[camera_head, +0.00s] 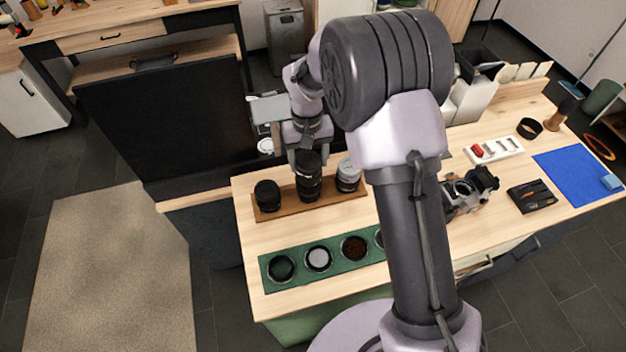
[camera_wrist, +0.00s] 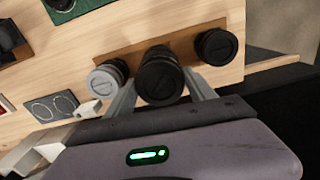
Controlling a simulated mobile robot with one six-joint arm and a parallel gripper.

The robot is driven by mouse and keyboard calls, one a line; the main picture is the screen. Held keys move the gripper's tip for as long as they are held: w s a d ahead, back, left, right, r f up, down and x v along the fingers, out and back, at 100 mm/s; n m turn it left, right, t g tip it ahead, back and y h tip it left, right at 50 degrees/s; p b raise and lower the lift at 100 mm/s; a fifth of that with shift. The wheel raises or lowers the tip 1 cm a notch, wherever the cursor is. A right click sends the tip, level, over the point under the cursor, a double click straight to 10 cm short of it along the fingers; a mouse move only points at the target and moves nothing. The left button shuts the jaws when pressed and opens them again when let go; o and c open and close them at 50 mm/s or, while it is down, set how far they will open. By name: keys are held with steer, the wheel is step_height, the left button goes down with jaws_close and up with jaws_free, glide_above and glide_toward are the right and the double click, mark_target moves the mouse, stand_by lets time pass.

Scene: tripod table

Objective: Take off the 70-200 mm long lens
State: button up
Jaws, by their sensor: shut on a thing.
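A tall black lens (camera_head: 308,185) stands upright at the middle of a wooden board (camera_head: 268,213) on the table. My gripper (camera_head: 307,155) comes down over its top, with a finger on each side, and is shut on it. The wrist view shows the lens (camera_wrist: 160,78) end-on between the two fingers. Whether its base touches the board cannot be told. A short black lens (camera_head: 267,195) stands to its left and a silver-grey lens (camera_head: 348,176) to its right. A black camera body (camera_head: 478,182) on a mount sits right of my arm, partly hidden by it.
A green tray (camera_head: 298,262) with several round dark-rimmed items lies at the front. A blue mat (camera_head: 578,175), a black box (camera_head: 531,195) and a white tray (camera_head: 494,150) lie at the right. A large black panel (camera_head: 170,125) stands behind left. The two neighbouring lenses are close to my fingers.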

steer(key=shift+r+p, duration=1.55)
steer(key=shift+r, duration=0.75)
steer(key=shift+f, duration=0.1)
